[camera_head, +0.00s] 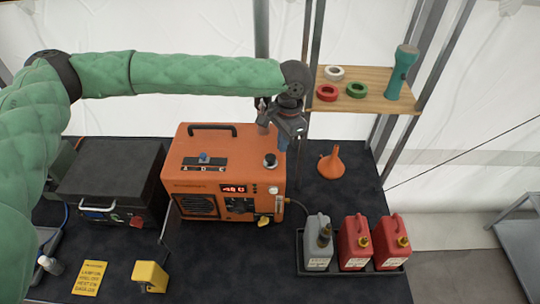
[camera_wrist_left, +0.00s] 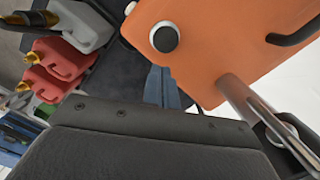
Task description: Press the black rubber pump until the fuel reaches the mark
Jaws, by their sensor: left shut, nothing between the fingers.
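The orange heater unit (camera_head: 225,170) stands on the dark table, with a lit red display on its front. A round black knob in a pale ring, which looks like the rubber pump (camera_head: 270,160), sits on its top near the right edge. It also shows in the left wrist view (camera_wrist_left: 164,38). My left gripper (camera_head: 281,146) is shut and empty, pointing down just right of and behind the pump; its closed fingers show beside the unit's edge in the wrist view (camera_wrist_left: 160,78). They look apart from the pump. No fuel level or mark can be made out. My right gripper is out of view.
A tray (camera_head: 352,271) with a grey can and two red cans stands at right. An orange funnel (camera_head: 331,163) is behind it. A metal pipe (camera_wrist_left: 250,105) rises close to my gripper. A black case (camera_head: 110,180) and a yellow box (camera_head: 150,276) are at left.

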